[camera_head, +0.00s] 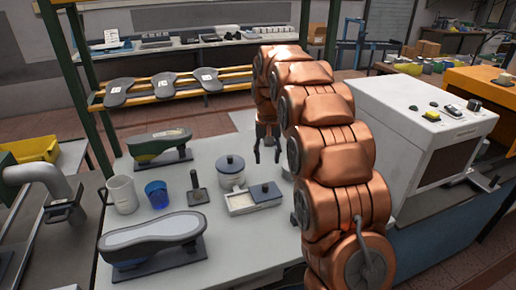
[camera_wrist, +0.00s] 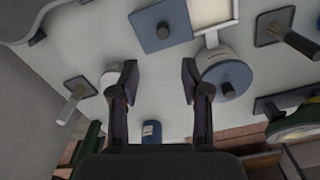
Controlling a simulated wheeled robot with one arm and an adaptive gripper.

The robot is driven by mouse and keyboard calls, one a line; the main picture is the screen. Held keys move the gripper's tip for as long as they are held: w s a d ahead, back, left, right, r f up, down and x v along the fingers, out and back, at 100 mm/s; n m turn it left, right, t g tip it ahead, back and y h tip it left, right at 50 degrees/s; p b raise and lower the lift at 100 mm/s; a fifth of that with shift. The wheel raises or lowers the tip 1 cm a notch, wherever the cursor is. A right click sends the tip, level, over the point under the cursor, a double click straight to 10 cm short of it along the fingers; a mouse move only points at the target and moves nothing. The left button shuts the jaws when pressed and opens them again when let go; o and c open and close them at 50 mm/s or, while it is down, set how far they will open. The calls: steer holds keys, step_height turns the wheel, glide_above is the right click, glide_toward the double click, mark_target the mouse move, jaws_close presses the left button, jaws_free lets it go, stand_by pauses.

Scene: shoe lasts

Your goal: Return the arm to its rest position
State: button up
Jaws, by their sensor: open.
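My copper-coloured arm arches over the white worktable (camera_head: 250,235). My gripper (camera_head: 267,152) hangs fingers-down behind the lidded pot (camera_head: 231,172) in the head view. In the wrist view my gripper (camera_wrist: 159,82) has its two dark fingers spread wide, with nothing between them but table surface beyond. The pot (camera_wrist: 228,76) shows just right of the right finger, apart in depth as far as I can tell. A white round container (camera_wrist: 109,80) is partly hidden behind the left finger.
On the table stand an open box (camera_head: 243,203) with a blue lid, a stamp-like tool (camera_head: 196,188), a blue cup (camera_head: 157,194), a white jug (camera_head: 122,194) and two shoe lasts (camera_head: 152,236) (camera_head: 160,143). A white machine (camera_head: 415,118) stands right of my arm.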

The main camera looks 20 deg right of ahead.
steer(key=s+a+r+n+g, duration=0.1)
steer(key=s+a+r, duration=0.15)
steer(key=s, duration=0.85)
steer(key=s+a+r+n, duration=0.1)
steer(key=s+a, duration=0.3)
steer(key=s, duration=0.7)
steer(key=s+a+f, duration=0.1)
steer(key=s+f, duration=0.1)
steer(key=s, duration=0.8)
steer(key=s+a+f+n, duration=0.1)
steer(key=s+f, duration=0.2)
steer(key=s, duration=0.8)
steer(key=shift+a+f+n+g, duration=0.2)
steer(key=shift+n+g, duration=0.1)
steer(key=shift+g, duration=0.1)
